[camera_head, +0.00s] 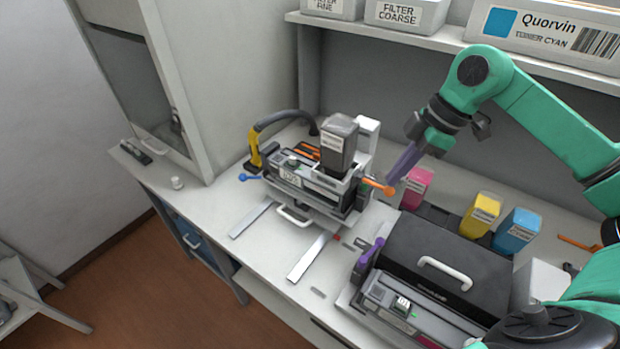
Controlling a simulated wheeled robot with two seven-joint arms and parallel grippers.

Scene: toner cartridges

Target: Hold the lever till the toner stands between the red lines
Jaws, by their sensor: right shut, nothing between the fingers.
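A filling machine (290,178) stands on the bench with a dark toner bottle (338,150) upright on top. An orange lever (376,186) sticks out from its right side, and a blue lever (249,177) from its left. My right gripper (393,178) is shut and empty. Its purple fingers slant down to the orange lever's knob; I cannot tell whether they touch it. The toner level and the red lines are too small to make out. My left gripper is not in view.
Magenta (416,186), yellow (480,214) and cyan (516,231) cartridges stand right of the machine. A black-lidded unit (440,263) with a white handle sits in front of them. A shelf (430,38) with boxes runs above. The bench's left end is mostly clear.

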